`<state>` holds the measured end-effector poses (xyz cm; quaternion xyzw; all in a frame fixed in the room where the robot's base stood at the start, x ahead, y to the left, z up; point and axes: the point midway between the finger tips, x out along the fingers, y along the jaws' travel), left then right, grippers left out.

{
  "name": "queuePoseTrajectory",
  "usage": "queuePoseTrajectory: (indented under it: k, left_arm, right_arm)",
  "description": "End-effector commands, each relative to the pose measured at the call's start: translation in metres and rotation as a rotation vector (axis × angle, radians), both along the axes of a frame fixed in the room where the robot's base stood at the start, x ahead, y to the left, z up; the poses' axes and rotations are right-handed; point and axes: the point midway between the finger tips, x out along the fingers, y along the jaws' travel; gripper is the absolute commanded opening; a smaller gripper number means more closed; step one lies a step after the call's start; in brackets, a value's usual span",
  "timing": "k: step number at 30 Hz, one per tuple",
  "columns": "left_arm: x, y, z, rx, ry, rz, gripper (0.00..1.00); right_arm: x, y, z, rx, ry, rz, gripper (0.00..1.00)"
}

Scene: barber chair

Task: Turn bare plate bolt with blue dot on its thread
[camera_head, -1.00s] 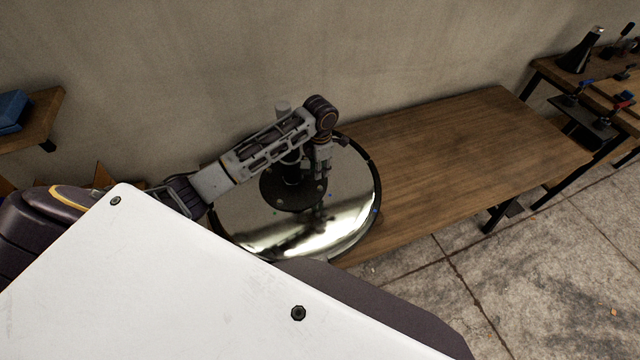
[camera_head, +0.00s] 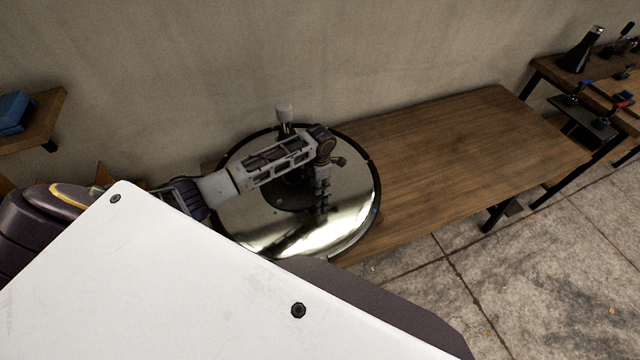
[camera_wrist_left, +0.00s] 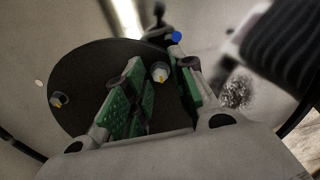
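A round shiny chair base (camera_head: 345,222) lies on the wooden bench, with a dark round plate (camera_head: 280,198) at its middle. In the left wrist view the dark plate (camera_wrist_left: 85,75) carries a pale-tipped bolt (camera_wrist_left: 160,73) and another pale-tipped bolt (camera_wrist_left: 58,99) farther left. A blue spot (camera_wrist_left: 176,38) shows near the right fingertip; I cannot tell what it belongs to. My left gripper (camera_head: 322,200) points down over the plate. In the wrist view its green-padded fingers (camera_wrist_left: 154,68) are apart, with the first bolt showing between their tips. Contact cannot be told. My right gripper is not in view.
The wooden bench (camera_head: 460,150) is clear right of the chair base. A dark ribbed cylinder (camera_wrist_left: 280,45) rises close to the right finger in the wrist view. A second bench with tools (camera_head: 585,90) stands far right, and a shelf with a blue object (camera_head: 12,110) is at left.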

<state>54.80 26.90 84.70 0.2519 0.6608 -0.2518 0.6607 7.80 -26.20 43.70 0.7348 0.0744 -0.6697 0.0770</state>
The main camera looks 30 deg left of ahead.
Motion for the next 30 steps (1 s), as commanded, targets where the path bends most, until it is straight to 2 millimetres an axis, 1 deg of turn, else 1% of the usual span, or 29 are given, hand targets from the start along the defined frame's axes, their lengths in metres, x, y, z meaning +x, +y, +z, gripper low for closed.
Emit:
queuePoseTrajectory:
  k: [5, 11, 12, 23, 30]
  left_arm:
    - [0.0001, -0.0001, 0.0001, 0.0, 0.0, 0.0, 0.26]
    - [0.0001, -0.0001, 0.0002, 0.0, 0.0, 0.0, 0.01]
    - [0.0001, -0.0001, 0.0002, 0.0, 0.0, 0.0, 0.0]
    - [0.0001, -0.0002, 0.0003, 0.0, 0.0, -0.019, 0.0]
    - [0.0003, -0.0004, 0.0005, -0.001, 0.0, -0.092, 0.0]
  right_arm:
    - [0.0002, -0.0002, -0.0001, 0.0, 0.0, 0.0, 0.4]
    - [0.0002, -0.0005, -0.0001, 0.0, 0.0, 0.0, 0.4]
    - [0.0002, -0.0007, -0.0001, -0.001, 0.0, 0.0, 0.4]
    - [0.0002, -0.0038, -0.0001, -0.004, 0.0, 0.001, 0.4]
    - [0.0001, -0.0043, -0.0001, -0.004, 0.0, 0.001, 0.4]
